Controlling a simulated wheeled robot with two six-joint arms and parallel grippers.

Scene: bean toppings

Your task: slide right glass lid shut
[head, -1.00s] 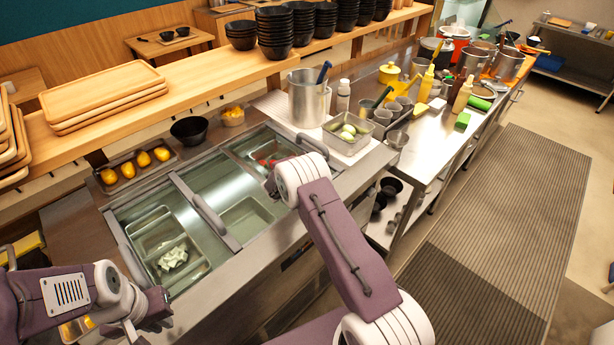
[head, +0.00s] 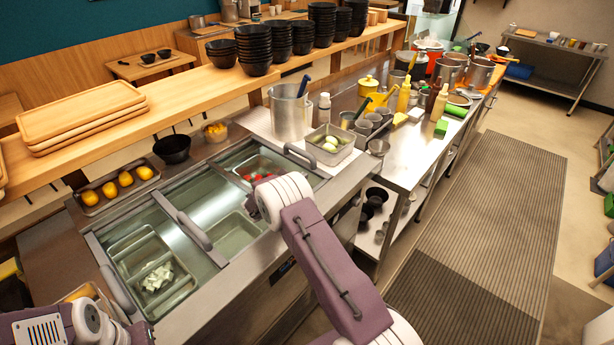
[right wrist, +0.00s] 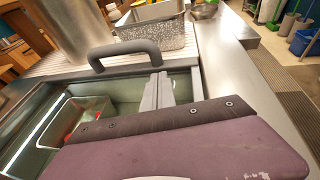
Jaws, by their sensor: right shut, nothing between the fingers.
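The right glass lid shows by its grey bar handle (head: 302,157), at the right end of the sunken steel food well; its clear pane is hard to make out. The handle (right wrist: 125,54) also shows in the right wrist view. My right gripper (right wrist: 158,92) is shut and empty, with its fingers just in front of the handle's right end; I cannot tell if they touch it. In the head view my right wrist hides most of that gripper. My left gripper is at the bottom left edge, mostly cut off, so its jaws do not show.
A middle handle (head: 195,231) and a left handle (head: 117,291) cross the well. A pan with red food (head: 262,170) lies at its right end. Behind stand a steel pot (head: 290,112) and a square steel pan (head: 330,147). A black bowl (head: 172,149) sits at the back.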

